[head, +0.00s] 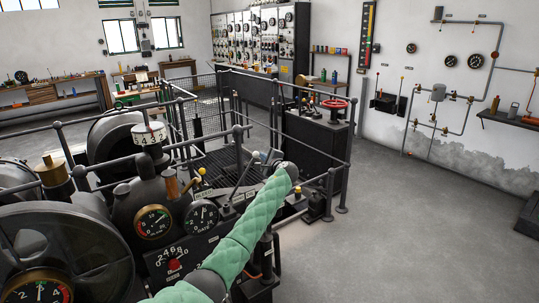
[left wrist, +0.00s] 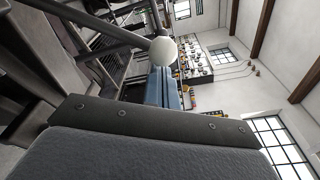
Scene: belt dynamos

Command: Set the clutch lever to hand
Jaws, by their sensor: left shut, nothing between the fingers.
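A thin metal lever (head: 241,175) rises at a slant from the machine's front panel in the head view; I take it to be the clutch lever. A pale round knob (left wrist: 163,50) tops a grey rod in the left wrist view, right at the tips of my shut left gripper (left wrist: 164,72). I cannot tell if they touch. In the head view my left gripper (head: 269,156) is beside the lever's upper end, partly hidden by my green-sleeved arm. Small label plates (head: 205,195) sit near the lever's base; their words are too small to read surely. My right gripper is out of view.
A yellow-knobbed lever (head: 202,171) and dial gauges (head: 202,216) stand left of my arm. Railings (head: 215,134) run behind and beside the lever. A dark cabinet with a red handwheel (head: 334,103) stands beyond. The floor (head: 430,225) at right is clear.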

